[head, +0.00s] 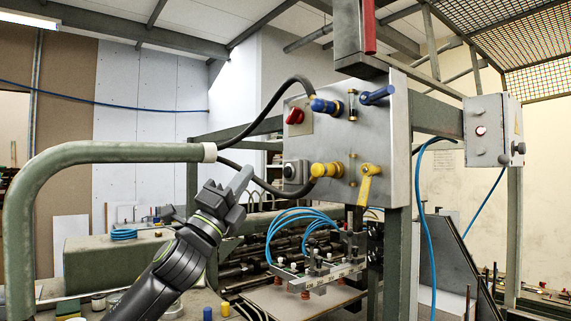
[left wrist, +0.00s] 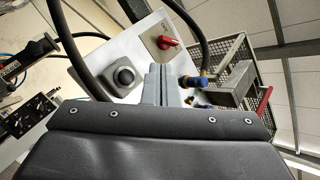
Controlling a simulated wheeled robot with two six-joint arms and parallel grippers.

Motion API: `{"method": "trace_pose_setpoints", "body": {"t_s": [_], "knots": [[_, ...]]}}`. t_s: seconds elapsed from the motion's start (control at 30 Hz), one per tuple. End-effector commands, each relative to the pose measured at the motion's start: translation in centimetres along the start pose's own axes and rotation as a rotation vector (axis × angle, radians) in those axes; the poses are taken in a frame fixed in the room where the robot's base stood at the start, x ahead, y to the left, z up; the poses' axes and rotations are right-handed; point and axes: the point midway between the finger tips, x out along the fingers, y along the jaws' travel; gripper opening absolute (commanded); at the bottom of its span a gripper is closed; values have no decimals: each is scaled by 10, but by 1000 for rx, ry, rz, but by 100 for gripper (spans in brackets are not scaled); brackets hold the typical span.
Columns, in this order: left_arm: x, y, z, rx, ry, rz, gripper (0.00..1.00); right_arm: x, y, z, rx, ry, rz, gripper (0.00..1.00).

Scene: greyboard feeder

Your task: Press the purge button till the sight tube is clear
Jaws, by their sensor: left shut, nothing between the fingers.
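A red knob (head: 294,116) sits above the button. Blue (head: 378,95) and yellow (head: 368,182) lever handles stick out from the panel. Black hoses (head: 265,112) arc from the green pipe (head: 110,153) to the panel, close to my gripper. A suction frame (head: 318,272) hangs below.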

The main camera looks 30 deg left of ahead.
Motion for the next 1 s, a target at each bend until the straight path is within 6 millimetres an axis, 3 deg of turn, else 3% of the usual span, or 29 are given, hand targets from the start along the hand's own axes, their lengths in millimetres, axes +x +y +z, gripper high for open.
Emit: {"method": "trace_pose_setpoints", "body": {"t_s": [0.03, 0.4, 1.0], "knots": [[9, 0, -1, -6, -1, 2, 0, -13, 1, -1, 0, 0, 0, 36], [38, 22, -23, -3, -2, 2, 0, -51, 4, -5, 0, 0, 0, 36], [44, 32, -32, 1, -1, 1, 0, -59, 5, -6, 0, 0, 0, 36]]}}
